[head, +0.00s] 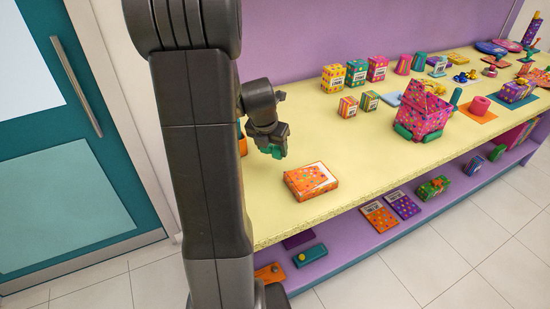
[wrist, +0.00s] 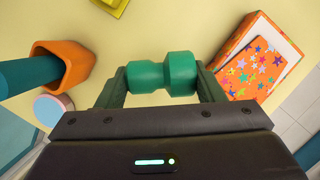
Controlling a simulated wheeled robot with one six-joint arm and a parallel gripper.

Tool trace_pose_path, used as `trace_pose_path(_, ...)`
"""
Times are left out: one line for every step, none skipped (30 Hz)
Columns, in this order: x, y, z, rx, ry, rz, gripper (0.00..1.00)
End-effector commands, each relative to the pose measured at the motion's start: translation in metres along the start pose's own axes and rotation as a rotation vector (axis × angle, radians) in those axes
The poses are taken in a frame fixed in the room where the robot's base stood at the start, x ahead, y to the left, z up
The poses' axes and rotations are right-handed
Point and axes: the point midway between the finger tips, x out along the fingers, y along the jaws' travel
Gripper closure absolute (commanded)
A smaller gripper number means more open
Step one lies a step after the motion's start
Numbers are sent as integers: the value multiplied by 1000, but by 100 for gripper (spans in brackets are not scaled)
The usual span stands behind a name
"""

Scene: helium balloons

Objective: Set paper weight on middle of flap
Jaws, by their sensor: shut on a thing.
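My gripper (head: 268,133) is above the yellow table, left of and behind the orange box in the head view. In the wrist view my gripper (wrist: 162,76) is shut on a green waisted piece, which looks like the paper weight (wrist: 178,73). It lies sideways between the two fingers. The orange star-patterned box (head: 311,181) lies on the table near its front edge. In the wrist view, its top has an orange starred panel (wrist: 251,70), likely the flap, beside a white strip. The held piece is apart from the box.
A pink spotted box (head: 424,112) and small patterned boxes (head: 356,73) stand farther right. Bare yellow tabletop (head: 345,145) surrounds the orange box.

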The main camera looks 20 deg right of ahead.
Motion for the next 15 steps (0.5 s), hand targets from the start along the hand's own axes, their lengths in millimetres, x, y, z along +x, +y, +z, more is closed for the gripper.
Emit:
trace_pose_path(7, 0, -2, -1, 2, -1, 70)
trace_pose_path(9, 0, -3, 0, 1, -1, 70)
trace_pose_path(12, 0, -4, 1, 0, -1, 70)
trace_pose_path(14, 0, -4, 1, 0, 0, 70)
trace_pose_path(17, 0, -5, 1, 0, 0, 70)
trace_pose_path(22, 0, -7, 1, 2, -1, 70)
trace_pose_path(27, 0, -9, 0, 3, -1, 70)
trace_pose_path(32, 0, -11, -1, 2, -1, 70)
trace_pose_path(37, 0, -12, 0, 3, -2, 70)
trace_pose_path(41, 0, -13, 1, 2, -1, 70)
trace_pose_path(44, 0, -14, 1, 2, -1, 70)
trace_pose_path(46, 0, -15, 0, 1, 0, 70)
trace_pose_path(48, 0, -15, 0, 0, 0, 70)
trace_pose_path(48, 0, -15, 0, -1, 1, 70)
trace_pose_path(48, 0, -15, 1, -2, 1, 70)
